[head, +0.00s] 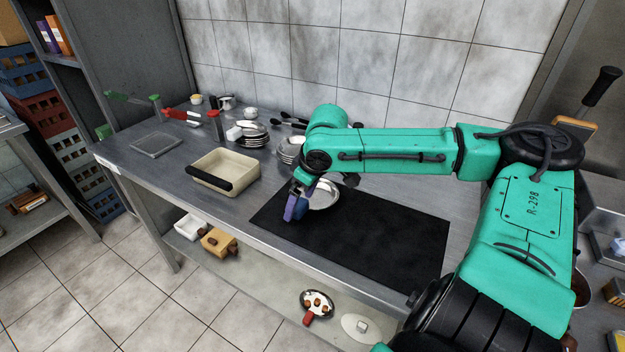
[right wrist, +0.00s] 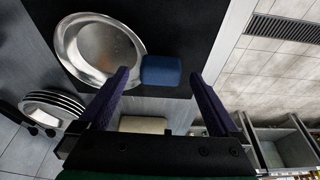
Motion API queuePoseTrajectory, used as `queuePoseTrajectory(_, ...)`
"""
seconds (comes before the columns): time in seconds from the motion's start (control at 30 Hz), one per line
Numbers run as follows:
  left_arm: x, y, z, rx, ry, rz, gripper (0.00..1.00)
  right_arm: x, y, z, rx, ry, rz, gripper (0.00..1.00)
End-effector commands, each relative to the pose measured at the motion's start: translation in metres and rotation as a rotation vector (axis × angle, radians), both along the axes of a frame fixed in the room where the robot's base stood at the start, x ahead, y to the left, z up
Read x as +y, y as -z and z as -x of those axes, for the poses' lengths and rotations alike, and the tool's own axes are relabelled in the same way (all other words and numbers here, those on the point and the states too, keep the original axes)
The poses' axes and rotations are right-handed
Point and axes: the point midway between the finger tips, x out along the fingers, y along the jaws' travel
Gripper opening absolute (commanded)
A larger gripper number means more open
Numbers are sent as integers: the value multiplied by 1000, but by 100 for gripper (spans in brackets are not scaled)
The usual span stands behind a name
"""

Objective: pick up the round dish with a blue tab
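The round metal dish (head: 325,196) lies on the black mat (head: 370,232), near its back left part. In the right wrist view the dish (right wrist: 98,48) is shiny and shallow, and its blue tab (right wrist: 161,71) sticks out from the rim. My right gripper (head: 295,206) is at the tab side of the dish, pointing down. In the right wrist view its two purple fingers (right wrist: 160,80) are apart, with the tab showing between them. I cannot tell whether either finger touches the tab. My left gripper is not in view.
Stacked plates (head: 254,134) and another stack (head: 289,150) stand behind. A beige bin (head: 238,162) with a black front handle is to the left. A red-tabbed dish (head: 316,300) and a white-tabbed lid (head: 358,328) lie on the lower shelf. The mat's right side is clear.

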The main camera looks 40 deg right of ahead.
Motion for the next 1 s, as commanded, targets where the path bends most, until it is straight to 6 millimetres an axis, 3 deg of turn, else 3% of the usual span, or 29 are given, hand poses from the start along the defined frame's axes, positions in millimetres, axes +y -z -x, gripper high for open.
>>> queuePoseTrajectory(0.03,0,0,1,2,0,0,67,0,0,0,0,0,0,80)
queuePoseTrajectory(0.23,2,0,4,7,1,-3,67,0,0,0,1,0,0,3)
queuePoseTrajectory(0.27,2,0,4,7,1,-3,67,0,0,0,1,0,0,0)
queuePoseTrajectory(0.57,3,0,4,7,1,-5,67,0,-2,0,-1,-1,1,0)
queuePoseTrajectory(0.73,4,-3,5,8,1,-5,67,0,-18,-1,-3,0,2,0)
queuePoseTrajectory(0.87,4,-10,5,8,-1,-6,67,-1,-50,-1,-5,-1,3,0)
queuePoseTrajectory(1.0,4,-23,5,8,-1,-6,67,-1,-110,-1,-5,2,7,0)
